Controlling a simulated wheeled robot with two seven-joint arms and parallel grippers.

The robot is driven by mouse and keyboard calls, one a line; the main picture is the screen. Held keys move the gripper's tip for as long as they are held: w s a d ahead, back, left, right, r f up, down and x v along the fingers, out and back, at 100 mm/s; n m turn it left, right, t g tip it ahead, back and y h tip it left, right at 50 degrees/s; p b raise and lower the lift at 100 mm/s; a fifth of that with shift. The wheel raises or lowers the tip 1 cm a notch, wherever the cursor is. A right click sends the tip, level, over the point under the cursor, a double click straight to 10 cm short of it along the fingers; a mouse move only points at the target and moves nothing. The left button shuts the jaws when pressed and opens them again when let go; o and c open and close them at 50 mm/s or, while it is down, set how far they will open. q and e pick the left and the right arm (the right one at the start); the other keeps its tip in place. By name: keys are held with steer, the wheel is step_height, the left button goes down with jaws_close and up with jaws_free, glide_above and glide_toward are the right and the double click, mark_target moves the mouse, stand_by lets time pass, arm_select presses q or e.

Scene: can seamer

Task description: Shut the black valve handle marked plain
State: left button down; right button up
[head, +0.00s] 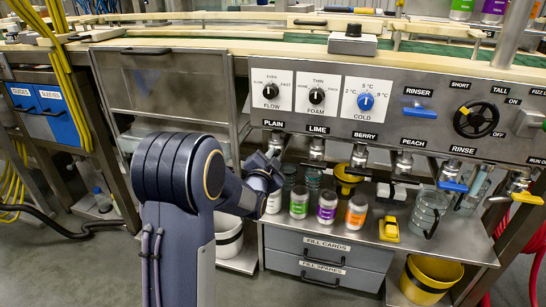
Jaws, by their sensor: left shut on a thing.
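The PLAIN label (273,124) is on the steel panel above the leftmost tap (277,141). My left gripper (266,166) is at this tap, with its arm coming up from the front. It is shut at the place of the black plain valve handle; its fingers hide most of the handle, so the handle's angle cannot be told. A pale can (274,204) stands on the shelf just below the gripper. My right gripper is not in view.
Right of it are the lime tap (317,149), berry tap (359,156) and peach tap (404,163). Green (299,203), purple (327,207) and orange (356,211) cans stand on the shelf below. A clear jug (428,212) stands farther right.

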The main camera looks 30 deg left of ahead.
arm_select(q)
steer(key=c, duration=1.5)
jaws_free()
steer(key=shift+p+v, duration=0.85)
steer(key=shift+v, duration=3.1)
